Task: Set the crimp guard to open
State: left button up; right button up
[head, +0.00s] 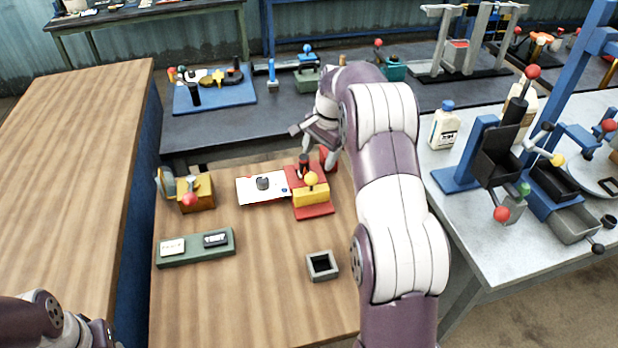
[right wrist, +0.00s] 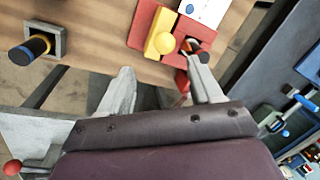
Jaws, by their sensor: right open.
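No label marks the crimp guard. A red-based device (head: 314,211) on the wooden table has a yellow block with a yellow ball knob (head: 311,179) and a dark post with a red part behind it. It also shows in the right wrist view (right wrist: 146,28). My right gripper (head: 312,146) is open at the device's far side, over the table's back edge. In the right wrist view its fingers (right wrist: 160,70) are apart, and a red piece (right wrist: 181,82) shows beside the right finger. Contact cannot be told. My left gripper is out of view; part of its arm shows lower left.
A white card with a dark knob (head: 262,184) adjoins the device. The front left of the table is clear.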

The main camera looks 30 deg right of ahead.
aim_at(312, 174)
jog(key=x, duration=0.2)
jog(key=b+x, duration=0.1)
jog(key=x, duration=0.1)
jog(key=w+b+x, duration=0.1)
jog(key=x, duration=0.1)
jog(key=shift+d+f, duration=0.1)
jog(key=shift+f, duration=0.05)
jog(key=shift+p+x, duration=0.55)
jog(key=shift+x, duration=0.6)
jog(key=shift+s+f, duration=0.15)
jog(key=shift+f, duration=0.35)
jog(key=shift+w+f, duration=0.2)
jog(key=shift+r, duration=0.1)
grip_shut()
jog(key=s, duration=0.2)
jog(key=s+a, duration=0.1)
jog(key=s, duration=0.1)
jog(key=shift+a, duration=0.1)
jog(key=shift+c, duration=2)
grip_release()
jog(key=shift+s, duration=0.1)
jog(key=o, duration=0.4)
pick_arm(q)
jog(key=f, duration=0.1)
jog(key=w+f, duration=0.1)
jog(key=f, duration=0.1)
pick_arm(e)
jog(key=shift+s, duration=0.2)
